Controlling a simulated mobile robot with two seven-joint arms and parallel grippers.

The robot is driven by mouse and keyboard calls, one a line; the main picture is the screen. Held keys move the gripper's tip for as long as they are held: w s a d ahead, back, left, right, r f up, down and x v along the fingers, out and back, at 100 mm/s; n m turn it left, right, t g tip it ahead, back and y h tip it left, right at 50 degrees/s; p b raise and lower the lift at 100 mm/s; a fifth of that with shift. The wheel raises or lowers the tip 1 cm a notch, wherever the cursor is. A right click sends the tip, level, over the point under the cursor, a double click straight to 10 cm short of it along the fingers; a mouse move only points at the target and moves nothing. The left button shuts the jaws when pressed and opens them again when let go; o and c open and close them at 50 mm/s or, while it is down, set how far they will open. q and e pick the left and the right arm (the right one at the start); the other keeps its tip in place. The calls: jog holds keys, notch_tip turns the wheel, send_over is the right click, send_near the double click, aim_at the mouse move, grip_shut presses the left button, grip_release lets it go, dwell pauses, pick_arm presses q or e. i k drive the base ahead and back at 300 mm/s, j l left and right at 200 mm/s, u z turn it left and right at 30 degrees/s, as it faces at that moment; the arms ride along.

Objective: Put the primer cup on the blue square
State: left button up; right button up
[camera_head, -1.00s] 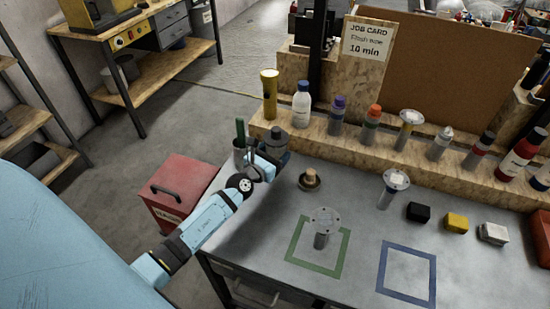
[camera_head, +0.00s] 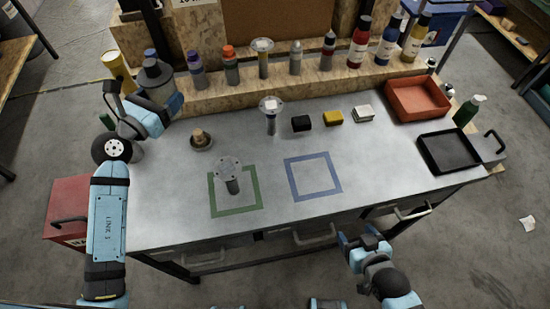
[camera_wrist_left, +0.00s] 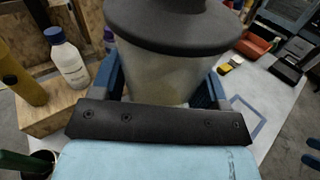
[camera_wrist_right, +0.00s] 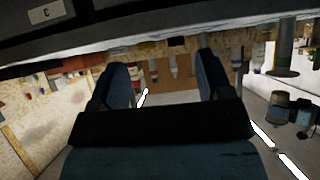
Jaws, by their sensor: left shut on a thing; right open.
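The primer cup (camera_head: 156,72), with a dark grey lid, is in my left gripper (camera_head: 160,92) at the left end of the table, by the wooden ledge. In the left wrist view the cup (camera_wrist_left: 160,75) shows a pale body under the lid, between the blue fingers of the shut left gripper (camera_wrist_left: 163,88). The blue square (camera_head: 319,197) is a taped outline on the table, right of the green one, and its inside is bare. My right gripper (camera_head: 362,238) is open and empty in front of the table edge; its spread fingers show in the right wrist view (camera_wrist_right: 160,85).
A disc-topped metal stand (camera_head: 230,175) stands in the green square (camera_head: 237,211). Bottles line the ledge. An orange tray (camera_head: 418,98) and black tray (camera_head: 450,152) are at right.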

aim_at(312, 175)
jog(key=l+u, duration=0.1)
jog(key=l, duration=0.55)
jog(key=l+u, duration=0.15)
jog(key=l, duration=0.45)
jog(key=l+u, duration=0.1)
jog(key=l, duration=0.55)
jog(key=k+l+u, duration=0.15)
jog(key=l, duration=0.5)
jog(key=l+u, duration=0.1)
jog(key=l, duration=0.5)
